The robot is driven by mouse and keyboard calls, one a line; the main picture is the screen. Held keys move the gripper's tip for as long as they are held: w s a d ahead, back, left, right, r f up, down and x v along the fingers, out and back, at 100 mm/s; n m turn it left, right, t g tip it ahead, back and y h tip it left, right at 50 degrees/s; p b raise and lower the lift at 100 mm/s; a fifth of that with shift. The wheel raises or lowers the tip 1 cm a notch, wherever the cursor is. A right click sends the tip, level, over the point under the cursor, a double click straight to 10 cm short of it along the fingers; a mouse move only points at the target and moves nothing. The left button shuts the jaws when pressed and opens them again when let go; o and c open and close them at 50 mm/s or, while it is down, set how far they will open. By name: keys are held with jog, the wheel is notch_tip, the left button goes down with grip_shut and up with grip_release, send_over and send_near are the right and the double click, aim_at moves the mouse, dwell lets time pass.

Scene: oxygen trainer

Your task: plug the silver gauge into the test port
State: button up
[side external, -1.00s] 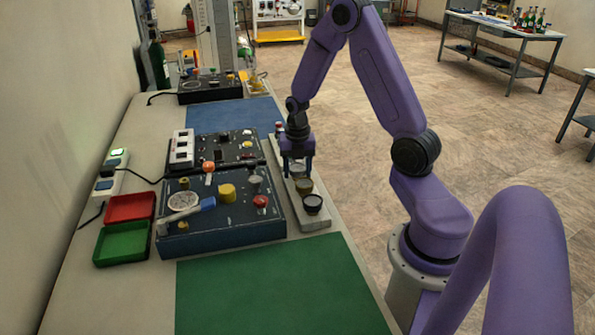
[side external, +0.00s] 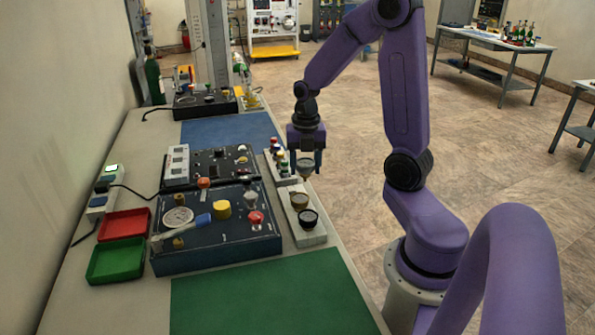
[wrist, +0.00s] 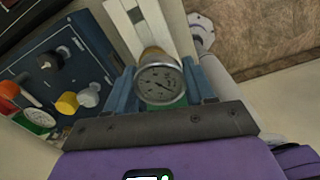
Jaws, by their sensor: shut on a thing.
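The silver gauge (wrist: 160,84) has a round silver rim and a pale dial, which faces the wrist camera. My gripper (wrist: 159,76) is shut on it, with a blue finger on each side. In the side view my gripper (side external: 305,164) hangs beside the dark panels, and the gauge (side external: 305,177) shows below it, above the grey rack (side external: 316,238). The gauge appears clear of the rack. The dark blue front panel (side external: 215,259) carries several knobs and fittings; I cannot tell which one is the test port.
A brass-coloured gauge (side external: 299,201) and a black gauge (side external: 308,219) stand in the rack. Red (side external: 124,224) and green (side external: 117,260) trays lie left. The green mat (side external: 270,295) is clear.

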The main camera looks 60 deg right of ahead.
jog(key=s+a+r, duration=0.3)
jog(key=s+r, duration=0.1)
jog(key=s, duration=0.3)
jog(key=w+a+r+n, duration=0.1)
jog(key=w+a+r, duration=0.15)
jog(key=w, duration=0.65)
jog(key=w+a+r, duration=0.1)
jog(key=w+a, duration=0.3)
jog(key=w, duration=0.5)
jog(key=w+a+f, duration=0.1)
jog(key=w+a, duration=0.4)
jog(key=w, duration=0.3)
jog(key=w+a+f+n, duration=0.1)
jog(key=w+a, duration=0.4)
jog(key=w, duration=0.3)
jog(key=shift+a+n, duration=0.3)
jog(key=shift+f, duration=0.15)
jog(key=shift+f, duration=2.95)
jog(key=shift+f, duration=1.55)
jog(key=o, duration=1.2)
jog(key=shift+o, duration=0.2)
